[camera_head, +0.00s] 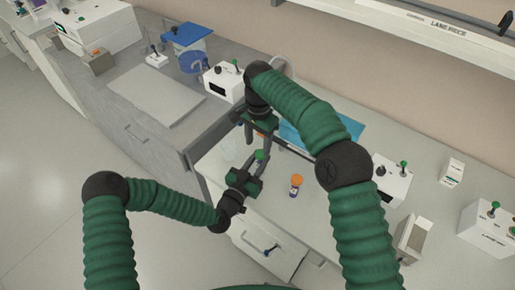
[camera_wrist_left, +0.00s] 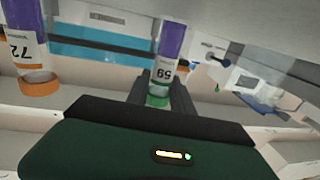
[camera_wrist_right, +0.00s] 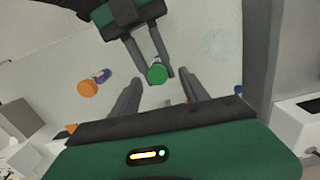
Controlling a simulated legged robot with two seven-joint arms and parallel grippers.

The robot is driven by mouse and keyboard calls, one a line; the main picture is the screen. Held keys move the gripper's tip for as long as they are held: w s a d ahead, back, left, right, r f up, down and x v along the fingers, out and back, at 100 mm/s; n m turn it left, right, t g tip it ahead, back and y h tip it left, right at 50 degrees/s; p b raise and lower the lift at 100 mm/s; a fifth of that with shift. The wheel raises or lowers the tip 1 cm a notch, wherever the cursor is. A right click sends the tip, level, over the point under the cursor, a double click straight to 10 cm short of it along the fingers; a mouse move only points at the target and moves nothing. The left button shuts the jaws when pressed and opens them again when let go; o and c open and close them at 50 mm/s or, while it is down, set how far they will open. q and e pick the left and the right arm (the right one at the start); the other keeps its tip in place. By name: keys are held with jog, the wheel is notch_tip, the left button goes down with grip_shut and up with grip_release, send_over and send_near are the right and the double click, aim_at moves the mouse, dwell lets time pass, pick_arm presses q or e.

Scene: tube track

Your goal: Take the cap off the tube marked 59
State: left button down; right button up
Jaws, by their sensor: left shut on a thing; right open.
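The tube marked 59 (camera_wrist_left: 164,72) has a green cap, a white label and purple contents. It is between the fingers of my left gripper (camera_head: 256,163), which is shut on it. Its green cap (camera_head: 261,155) points up in the head view. The cap (camera_wrist_right: 157,73) also shows in the right wrist view, on the tube and seen from above. My right gripper (camera_head: 262,136) is open and empty, just above and behind the cap. Its fingers (camera_wrist_right: 160,88) point toward the cap from either side and look apart from it.
An orange-capped tube marked 72 (camera_wrist_left: 24,52) stands on the counter; it also shows in the head view (camera_head: 295,186). A blue mat (camera_head: 345,128) lies behind. White boxes with levers (camera_head: 391,180) stand to the right.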

aim_at(260, 152)
jog(key=shift+r, duration=0.6)
jog(key=shift+c, duration=0.3)
jog(key=r+m, duration=0.1)
jog(key=m, duration=0.1)
jog(key=r+m, duration=0.1)
jog(key=m, duration=0.2)
jog(key=r+m, duration=0.1)
jog(key=m, duration=0.1)
jog(key=shift+w+d, duration=0.25)
jog(key=shift+d, duration=0.1)
jog(key=shift+r+m, duration=0.15)
jog(key=shift+m, duration=0.45)
jog(key=f, duration=0.7)
jog(key=shift+s+f, duration=0.2)
jog(key=shift+f, duration=0.2)
grip_shut()
